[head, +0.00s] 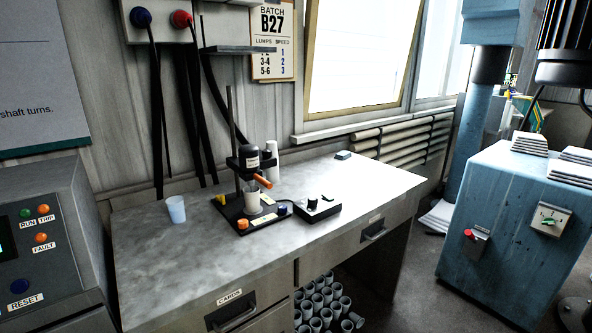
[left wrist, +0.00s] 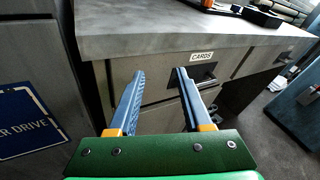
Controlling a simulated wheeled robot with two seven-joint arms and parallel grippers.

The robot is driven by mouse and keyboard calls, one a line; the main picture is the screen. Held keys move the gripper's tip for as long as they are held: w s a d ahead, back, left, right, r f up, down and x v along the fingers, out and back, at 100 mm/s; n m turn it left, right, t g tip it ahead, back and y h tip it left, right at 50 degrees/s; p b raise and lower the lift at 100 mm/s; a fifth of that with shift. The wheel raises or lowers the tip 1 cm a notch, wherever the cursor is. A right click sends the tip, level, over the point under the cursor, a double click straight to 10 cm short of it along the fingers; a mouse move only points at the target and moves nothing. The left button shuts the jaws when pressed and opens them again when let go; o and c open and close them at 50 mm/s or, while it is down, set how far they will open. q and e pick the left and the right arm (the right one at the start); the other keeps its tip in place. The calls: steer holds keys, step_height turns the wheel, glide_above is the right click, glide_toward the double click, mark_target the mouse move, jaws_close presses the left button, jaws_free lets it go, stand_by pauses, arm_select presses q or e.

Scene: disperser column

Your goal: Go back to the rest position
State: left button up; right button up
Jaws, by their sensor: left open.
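My left gripper (left wrist: 158,88) shows in the left wrist view, open and empty, its two blue-grey fingers apart. It is in front of the desk, below the top's edge, pointing toward the CARDS drawer (left wrist: 203,72). The fingers hide part of the drawer front. Neither of my grippers shows in the head view. There the desk (head: 160,254) carries a small stirrer stand (head: 236,206) with a cup (head: 253,196) under its head, and a pale blue cup (head: 176,209) to its left.
A grey cabinet with a RESET button (head: 20,286) stands left of the desk. A blue machine (head: 505,235) stands to the right, with floor between. Several grey cups (head: 318,300) are stacked under the desk. A black control box (head: 315,210) sits beside the stand.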

arm_select(q)
steer(key=s+f+n+g, duration=0.3)
steer(key=s+f+n, duration=0.2)
steer(key=f, duration=0.3)
steer(key=s+a+f+n+g, duration=0.1)
steer(key=s+f+n+g, duration=0.1)
steer(key=s+f+n, duration=0.45)
steer(key=s+f+n+g, duration=0.2)
steer(key=f+n+g, duration=0.1)
steer(key=f, duration=0.6)
steer(key=s+d+f+n+g+h, duration=0.1)
steer(key=s+d+f+n+g, duration=0.2)
steer(key=s, duration=0.8)
steer(key=s+d+f+n+g+h, duration=0.1)
steer(key=s+d+f+n+g, duration=0.2)
steer(key=s+f+n, duration=0.4)
steer(key=s+d+n, duration=0.1)
steer(key=s+n, duration=0.3)
steer(key=shift+s+d+f, duration=0.15)
steer(key=shift+d, duration=0.15)
